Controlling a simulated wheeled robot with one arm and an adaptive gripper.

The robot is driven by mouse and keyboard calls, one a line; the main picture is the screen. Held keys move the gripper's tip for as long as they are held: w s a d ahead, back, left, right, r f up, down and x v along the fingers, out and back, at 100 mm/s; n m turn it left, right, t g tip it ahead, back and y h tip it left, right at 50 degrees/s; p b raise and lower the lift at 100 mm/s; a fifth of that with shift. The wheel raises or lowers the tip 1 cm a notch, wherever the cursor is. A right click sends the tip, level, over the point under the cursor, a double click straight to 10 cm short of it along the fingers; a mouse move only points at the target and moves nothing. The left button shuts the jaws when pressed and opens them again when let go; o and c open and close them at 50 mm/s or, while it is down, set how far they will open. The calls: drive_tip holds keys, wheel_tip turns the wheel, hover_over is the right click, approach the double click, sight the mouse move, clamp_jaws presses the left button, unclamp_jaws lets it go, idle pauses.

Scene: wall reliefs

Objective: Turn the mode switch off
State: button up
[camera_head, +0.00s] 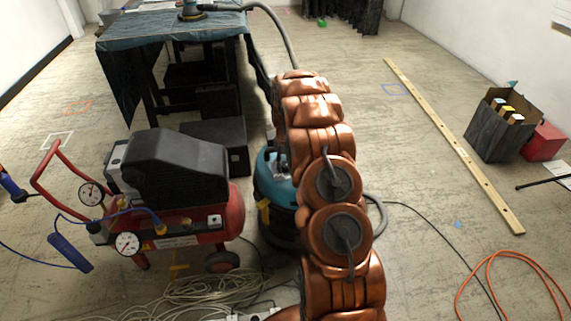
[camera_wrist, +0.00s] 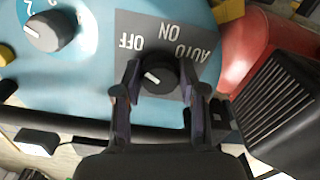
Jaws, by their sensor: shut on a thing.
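The mode switch (camera_wrist: 160,77) is a round black knob on a grey plate (camera_wrist: 201,75) marked OFF, ON and AUTO, which reads upside down in the wrist view. A short white mark shows on the knob's left part, the side where OFF is printed. My gripper (camera_wrist: 159,84) has one dark finger on each side of the knob and is shut on it. The switch is on the teal vacuum (camera_head: 265,185), which is partly hidden behind my copper-coloured arm in the head view. My gripper and the knob are hidden there.
A second knob (camera_wrist: 50,30) sits left of the switch. A red compressor with a black cover (camera_head: 178,165) stands left of the vacuum. A draped table (camera_head: 150,45) is behind. A hose (camera_head: 285,30), cables (camera_head: 215,290) and a wooden plank (camera_head: 455,145) surround it.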

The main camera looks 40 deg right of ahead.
sight(286, 165)
idle(0.5)
drive_tip(key=o, duration=1.1)
drive_tip(key=shift+o, duration=0.2)
drive_tip(key=shift+r, duration=0.1)
wheel_tip(286, 165, up, 12)
